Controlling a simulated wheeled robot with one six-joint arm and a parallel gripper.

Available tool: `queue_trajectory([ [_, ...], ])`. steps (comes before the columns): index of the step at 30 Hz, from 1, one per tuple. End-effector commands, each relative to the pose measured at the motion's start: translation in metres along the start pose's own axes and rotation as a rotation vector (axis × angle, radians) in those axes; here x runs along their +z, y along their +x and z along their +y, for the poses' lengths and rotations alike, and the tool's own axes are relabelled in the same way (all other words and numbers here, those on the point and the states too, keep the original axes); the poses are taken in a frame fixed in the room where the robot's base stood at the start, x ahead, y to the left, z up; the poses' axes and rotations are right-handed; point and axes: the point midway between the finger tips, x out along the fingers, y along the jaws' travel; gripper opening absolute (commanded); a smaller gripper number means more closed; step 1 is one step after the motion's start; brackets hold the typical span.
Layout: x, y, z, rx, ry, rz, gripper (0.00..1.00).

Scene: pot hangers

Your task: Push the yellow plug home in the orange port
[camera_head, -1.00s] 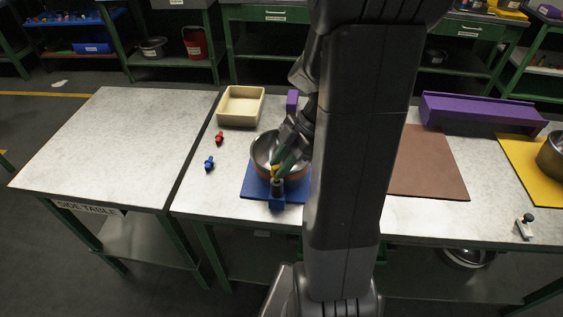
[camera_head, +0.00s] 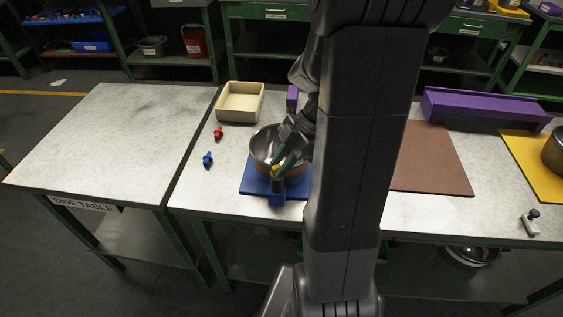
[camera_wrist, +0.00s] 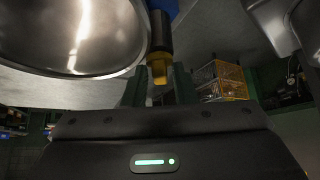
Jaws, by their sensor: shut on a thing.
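The yellow plug (camera_wrist: 159,73) is between my gripper's two green fingers (camera_wrist: 160,88) in the wrist view, and the gripper is shut on it. Its far end meets a dark cylinder (camera_wrist: 160,36), with a blue part behind. In the head view the yellow plug (camera_head: 275,169) is a small patch at my gripper's tips (camera_head: 279,171), above a dark upright piece on a blue block (camera_head: 277,199). No orange port can be made out for sure, and I cannot tell how deep the plug sits.
A metal pot (camera_head: 264,146) stands on a blue mat (camera_head: 249,184) close beside my gripper; its rim (camera_wrist: 140,62) is near the fingers. Red (camera_head: 218,133) and blue (camera_head: 208,159) pieces lie to the left. A cream tray (camera_head: 240,101) stands behind. The side table (camera_head: 95,140) is clear.

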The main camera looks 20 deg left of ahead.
Motion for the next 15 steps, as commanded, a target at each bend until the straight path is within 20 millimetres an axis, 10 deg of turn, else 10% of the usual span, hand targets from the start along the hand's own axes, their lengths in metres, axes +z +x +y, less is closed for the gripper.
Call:
queue_trajectory([
  [4,0.0028,0.004,-0.0001,0.0,0.0,0.0,0.0],
  [5,0.0026,0.0037,-0.0001,0.0,0.0,0.0,0.26],
  [9,0.0021,0.0029,0.0,0.0,0.0,0.0,0.5],
  [15,0.0021,0.0029,0.0001,0.0,0.0,0.0,0.5],
])
